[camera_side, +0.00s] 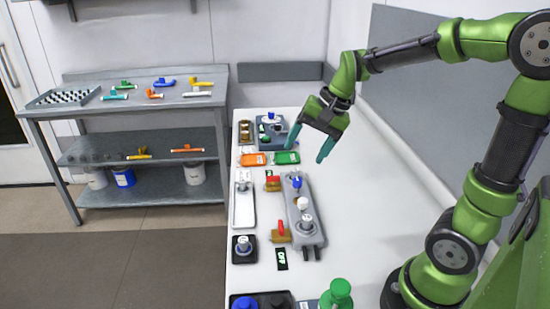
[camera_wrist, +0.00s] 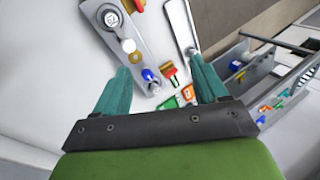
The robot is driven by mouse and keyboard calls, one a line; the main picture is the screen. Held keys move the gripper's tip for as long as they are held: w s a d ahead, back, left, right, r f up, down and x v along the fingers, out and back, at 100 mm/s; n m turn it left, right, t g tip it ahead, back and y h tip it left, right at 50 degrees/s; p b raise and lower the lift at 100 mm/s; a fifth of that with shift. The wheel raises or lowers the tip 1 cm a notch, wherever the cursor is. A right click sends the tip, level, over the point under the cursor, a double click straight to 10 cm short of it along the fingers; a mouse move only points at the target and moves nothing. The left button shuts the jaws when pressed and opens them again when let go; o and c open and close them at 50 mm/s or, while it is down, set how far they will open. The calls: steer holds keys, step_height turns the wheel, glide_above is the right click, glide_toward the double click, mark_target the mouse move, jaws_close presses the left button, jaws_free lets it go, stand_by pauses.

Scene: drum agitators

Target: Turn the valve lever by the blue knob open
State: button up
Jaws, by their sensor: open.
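The grey panel (camera_side: 292,208) carries a blue knob (camera_side: 297,182) at its far end, with pale knobs nearer. Just left of the blue knob is a brass valve with a red lever (camera_side: 272,179). In the wrist view the blue knob (camera_wrist: 148,75) and the red lever (camera_wrist: 168,69) show between my fingers. The lever's exact angle is too small to tell. My gripper (camera_side: 309,146) is open and empty, its teal fingers pointing down, above and beyond the panel's far end. It touches neither lever nor knob.
A second red-lever valve (camera_side: 280,232) sits beside the panel's near end. Orange (camera_side: 253,160) and green (camera_side: 287,158) tags lie beyond the panel. A white tray (camera_side: 243,205) is at left. The table right of the panel is clear. A shelf unit (camera_side: 140,100) stands further left.

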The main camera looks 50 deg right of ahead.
steer(key=shift+s+a+r+n+t, duration=0.2)
steer(key=shift+s+a+r+n, duration=0.05)
steer(key=shift+s+a+n, duration=0.7)
steer(key=shift+s+a+r+n+t, duration=0.2)
steer(key=shift+s+a+r+n, duration=0.05)
steer(key=shift+s+a+n, duration=0.7)
steer(key=shift+s+f, duration=0.1)
steer(key=shift+s, duration=0.05)
steer(key=s+a+r+n+t, duration=0.2)
steer(key=s+a+n, duration=0.2)
steer(key=s+a, duration=0.1)
steer(key=shift+s+r, duration=0.15)
steer(key=shift+s, duration=0.55)
